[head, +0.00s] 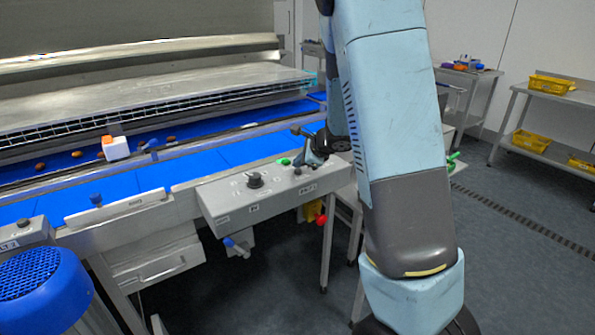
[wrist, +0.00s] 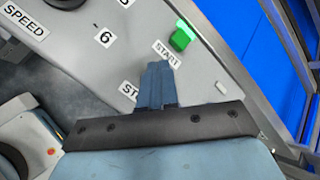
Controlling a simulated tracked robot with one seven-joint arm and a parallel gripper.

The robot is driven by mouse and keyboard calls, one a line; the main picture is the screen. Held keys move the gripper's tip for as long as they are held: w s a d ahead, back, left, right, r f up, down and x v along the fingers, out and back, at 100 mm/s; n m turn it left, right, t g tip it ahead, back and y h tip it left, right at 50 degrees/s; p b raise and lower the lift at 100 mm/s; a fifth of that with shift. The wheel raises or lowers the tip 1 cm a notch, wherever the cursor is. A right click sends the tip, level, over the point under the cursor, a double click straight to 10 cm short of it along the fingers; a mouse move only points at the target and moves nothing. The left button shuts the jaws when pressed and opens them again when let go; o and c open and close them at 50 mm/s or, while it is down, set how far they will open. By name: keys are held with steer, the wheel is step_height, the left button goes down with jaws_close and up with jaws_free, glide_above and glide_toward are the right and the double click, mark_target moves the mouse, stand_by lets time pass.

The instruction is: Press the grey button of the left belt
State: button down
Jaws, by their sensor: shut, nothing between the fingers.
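In the head view the gripper (head: 304,160) is above the right end of the grey panel (head: 225,197) in front of the blue belt (head: 225,152). A lit green button (wrist: 182,36) lies just beyond the fingertips to the right; it also shows in the head view (head: 284,161). I cannot clearly make out a grey button; the fingers hide part of the panel. I cannot tell whether they touch it.
A black knob (head: 254,180) stands on the panel. A second panel (head: 22,234) is at the far left, behind a blue ribbed cap (head: 38,285). Several dates lie on the rear belt. A red knob (head: 321,219) is below the panel. Shelves with yellow crates (head: 552,83) are at right.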

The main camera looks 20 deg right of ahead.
mark_target(300, 170)
steer(key=shift+f, duration=0.4)
stand_by(0.4)
stand_by(0.4)
steer(key=shift+r, duration=0.9)
steer(key=shift+r, duration=2.5)
